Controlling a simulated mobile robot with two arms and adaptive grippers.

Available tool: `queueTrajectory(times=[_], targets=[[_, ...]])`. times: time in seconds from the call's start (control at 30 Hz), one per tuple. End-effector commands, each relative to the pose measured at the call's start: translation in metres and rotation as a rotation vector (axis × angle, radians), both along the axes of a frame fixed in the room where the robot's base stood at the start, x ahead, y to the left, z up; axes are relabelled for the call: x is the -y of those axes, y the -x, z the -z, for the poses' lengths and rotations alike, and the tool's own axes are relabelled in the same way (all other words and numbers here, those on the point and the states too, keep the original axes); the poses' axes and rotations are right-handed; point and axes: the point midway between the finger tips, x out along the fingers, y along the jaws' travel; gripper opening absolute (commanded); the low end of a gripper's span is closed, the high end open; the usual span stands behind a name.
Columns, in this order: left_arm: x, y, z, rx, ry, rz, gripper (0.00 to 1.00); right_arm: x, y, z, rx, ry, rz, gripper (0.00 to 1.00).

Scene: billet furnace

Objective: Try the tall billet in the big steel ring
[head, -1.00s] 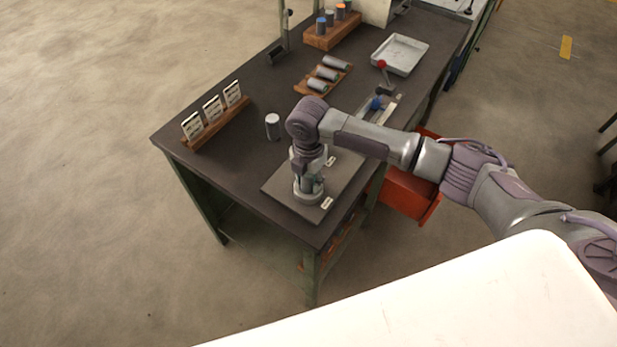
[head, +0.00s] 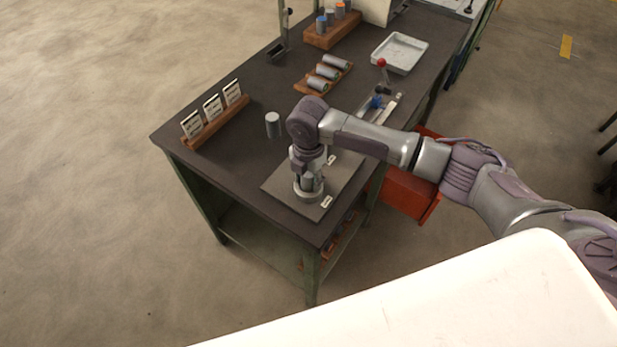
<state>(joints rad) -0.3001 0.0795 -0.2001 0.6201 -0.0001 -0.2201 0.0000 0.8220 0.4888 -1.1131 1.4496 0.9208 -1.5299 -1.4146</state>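A steel ring (head: 309,196) lies on the dark grey plate (head: 283,186) near the front corner of the workbench. My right gripper (head: 310,180) points straight down, low over this ring. Grey metal shows between the fingers and the ring, seemingly a billet standing in it, but the gripper hides much of it. I cannot tell whether the fingers touch it. Another grey billet (head: 273,125) stands upright on the bench, left of the plate. The plate's far part is partly hidden by my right arm. My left gripper is out of view.
A wooden rack with several white cards (head: 213,108) stands at the left edge. Behind are a rack of lying cylinders (head: 323,75), a block with coloured-top cylinders (head: 333,27) and a white tray (head: 400,53). A red drawer (head: 408,192) juts out on the right.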

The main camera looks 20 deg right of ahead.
Motion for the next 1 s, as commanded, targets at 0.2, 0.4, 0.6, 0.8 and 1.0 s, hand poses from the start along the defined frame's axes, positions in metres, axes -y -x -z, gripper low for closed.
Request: queueTrajectory(times=[0.2, 0.4, 0.6, 0.8, 1.0], targets=[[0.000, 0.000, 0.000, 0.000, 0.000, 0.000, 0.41, 0.000, 0.002, 0.003, -0.007, 0.001, -0.001, 0.70], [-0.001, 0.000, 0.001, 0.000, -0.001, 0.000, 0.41, 0.001, 0.003, 0.004, -0.009, 0.003, -0.001, 0.70], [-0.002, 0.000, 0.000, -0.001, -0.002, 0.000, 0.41, 0.000, 0.001, -0.011, -0.004, 0.001, 0.000, 0.70], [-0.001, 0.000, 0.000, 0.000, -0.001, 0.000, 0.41, 0.000, 0.001, -0.052, -0.002, 0.000, -0.001, 0.70], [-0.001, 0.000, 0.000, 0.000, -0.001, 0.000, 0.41, 0.000, 0.001, -0.092, -0.003, 0.001, -0.001, 0.70]])
